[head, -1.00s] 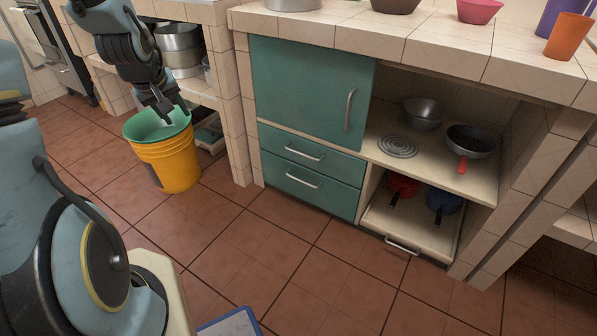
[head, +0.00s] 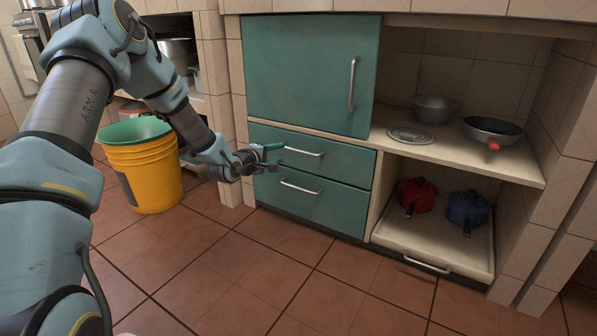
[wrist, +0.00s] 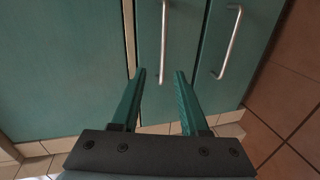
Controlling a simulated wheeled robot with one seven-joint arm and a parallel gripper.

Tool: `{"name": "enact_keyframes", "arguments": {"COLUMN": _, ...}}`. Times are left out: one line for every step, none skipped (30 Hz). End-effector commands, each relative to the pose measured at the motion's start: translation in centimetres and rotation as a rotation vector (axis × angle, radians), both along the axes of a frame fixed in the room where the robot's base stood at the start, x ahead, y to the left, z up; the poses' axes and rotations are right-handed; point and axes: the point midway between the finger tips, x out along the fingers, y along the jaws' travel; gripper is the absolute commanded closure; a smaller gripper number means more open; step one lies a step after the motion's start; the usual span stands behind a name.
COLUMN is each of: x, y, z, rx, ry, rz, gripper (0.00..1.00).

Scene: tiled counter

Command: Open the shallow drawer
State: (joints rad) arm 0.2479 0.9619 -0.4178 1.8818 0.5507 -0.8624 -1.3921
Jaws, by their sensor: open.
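Two teal drawers sit under the teal cabinet door. The upper drawer (head: 345,161), which looks the shallower one, is shut, with a horizontal metal bar handle (head: 304,151). The lower drawer (head: 335,203) is also shut, with a similar handle (head: 300,188). My gripper (head: 278,157) is open and empty at the left of the upper handle in the head view. In the wrist view, my fingers (wrist: 160,76) point at the drawer fronts. The upper handle (wrist: 164,45) lines up with the gap between them, just beyond the tips; contact cannot be told.
The cabinet door (head: 310,75) is above. A yellow bucket (head: 146,180) stands on the floor at left. At right, a low pull-out tray (head: 400,248) bears a red pot (head: 418,196) and a blue pot (head: 467,209). The floor before the drawers is clear.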

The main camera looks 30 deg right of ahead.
Motion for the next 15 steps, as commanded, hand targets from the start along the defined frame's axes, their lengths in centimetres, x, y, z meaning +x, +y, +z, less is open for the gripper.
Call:
{"name": "enact_keyframes", "arguments": {"x": -0.1, "y": -0.6, "z": -1.3, "rx": -0.027, "ry": 0.01, "rz": -0.003, "gripper": 0.56}}
{"name": "enact_keyframes", "arguments": {"x": -0.2, "y": -0.8, "z": -1.4, "rx": -0.041, "ry": 0.014, "rz": -0.004, "gripper": 0.56}}
{"name": "enact_keyframes", "arguments": {"x": -0.2, "y": -1.0, "z": -1.5, "rx": -0.055, "ry": 0.018, "rz": -0.005, "gripper": 0.56}}
{"name": "enact_keyframes", "arguments": {"x": -0.2, "y": -1.2, "z": -1.6, "rx": -0.062, "ry": 0.02, "rz": -0.005, "gripper": 0.56}}
{"name": "enact_keyframes", "arguments": {"x": -0.1, "y": -1.4, "z": -1.6, "rx": -0.067, "ry": 0.022, "rz": -0.006, "gripper": 0.56}}
{"name": "enact_keyframes", "arguments": {"x": -0.1, "y": -1.6, "z": -1.7, "rx": -0.071, "ry": 0.023, "rz": -0.007, "gripper": 0.56}}
{"name": "enact_keyframes", "arguments": {"x": 0.0, "y": -1.9, "z": -1.8, "rx": -0.072, "ry": 0.023, "rz": -0.007, "gripper": 0.56}}
{"name": "enact_keyframes", "arguments": {"x": 0.2, "y": -2.1, "z": -1.8, "rx": -0.074, "ry": 0.024, "rz": -0.007, "gripper": 0.56}}
{"name": "enact_keyframes", "arguments": {"x": 0.5, "y": -2.6, "z": -1.9, "rx": -0.075, "ry": 0.023, "rz": -0.006, "gripper": 0.56}}
{"name": "enact_keyframes", "arguments": {"x": 0.6, "y": -2.9, "z": -2.0, "rx": -0.073, "ry": 0.023, "rz": -0.007, "gripper": 0.56}}
{"name": "enact_keyframes", "arguments": {"x": 0.8, "y": -3.4, "z": -2.2, "rx": -0.073, "ry": 0.022, "rz": -0.008, "gripper": 0.56}}
{"name": "enact_keyframes", "arguments": {"x": 1.2, "y": -4.0, "z": -2.4, "rx": -0.073, "ry": 0.022, "rz": -0.008, "gripper": 0.56}}
{"name": "enact_keyframes", "arguments": {"x": 1.5, "y": -4.5, "z": -2.5, "rx": -0.072, "ry": 0.021, "rz": -0.007, "gripper": 0.56}}
{"name": "enact_keyframes", "arguments": {"x": 1.7, "y": -5.0, "z": -2.7, "rx": -0.071, "ry": 0.022, "rz": -0.008, "gripper": 0.56}}
{"name": "enact_keyframes", "arguments": {"x": 2.1, "y": -5.7, "z": -2.8, "rx": -0.072, "ry": 0.021, "rz": -0.008, "gripper": 0.56}}
